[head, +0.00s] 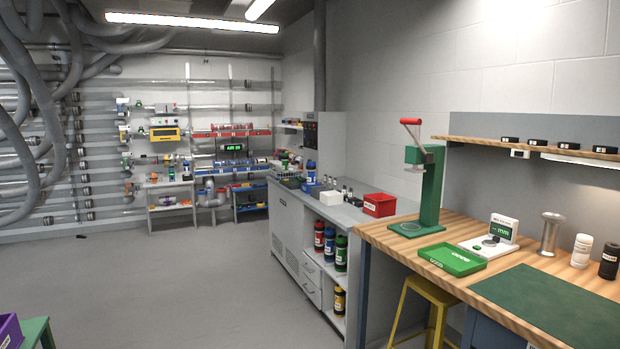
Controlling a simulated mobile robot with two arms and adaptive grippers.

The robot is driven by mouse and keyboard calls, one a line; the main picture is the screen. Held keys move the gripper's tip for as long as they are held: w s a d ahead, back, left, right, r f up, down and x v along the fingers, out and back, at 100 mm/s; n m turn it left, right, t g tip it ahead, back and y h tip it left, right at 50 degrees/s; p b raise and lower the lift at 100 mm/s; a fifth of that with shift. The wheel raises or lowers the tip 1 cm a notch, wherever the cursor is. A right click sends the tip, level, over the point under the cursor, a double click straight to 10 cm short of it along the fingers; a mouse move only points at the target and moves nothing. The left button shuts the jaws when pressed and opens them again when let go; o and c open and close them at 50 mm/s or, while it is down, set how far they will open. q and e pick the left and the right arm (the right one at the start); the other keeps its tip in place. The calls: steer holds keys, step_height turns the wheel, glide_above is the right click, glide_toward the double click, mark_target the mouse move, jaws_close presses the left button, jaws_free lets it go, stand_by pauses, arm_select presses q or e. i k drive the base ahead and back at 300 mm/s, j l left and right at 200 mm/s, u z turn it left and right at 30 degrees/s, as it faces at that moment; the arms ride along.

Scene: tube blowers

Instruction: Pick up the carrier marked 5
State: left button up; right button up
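Neither of my grippers is in view. Several carrier-like canisters with white labels show in the head view, but their marks are too small to read, so I cannot tell which is marked 5. A red canister (318,237), a blue canister (329,244) and a green canister (341,253) stand upright in a row on the upper open shelf of the grey counter. A yellow-and-black canister (339,300) stands on the shelf below. Another blue canister (311,172) stands on the counter top.
The grey counter (345,215) holds a red bin (379,205). A wooden workbench (400,236) at right holds a green press (430,190) and green tray (452,259). A yellow stool (432,293) stands before it. A purple bin (10,332) sits lower left. The middle floor is clear.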

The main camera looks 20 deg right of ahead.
mark_target(311, 168)
steer(key=z, duration=0.55)
steer(key=i+l+u, duration=0.2)
steer(key=i, duration=2.8)
steer(key=i+z, duration=0.15)
steer(key=i, duration=0.9)
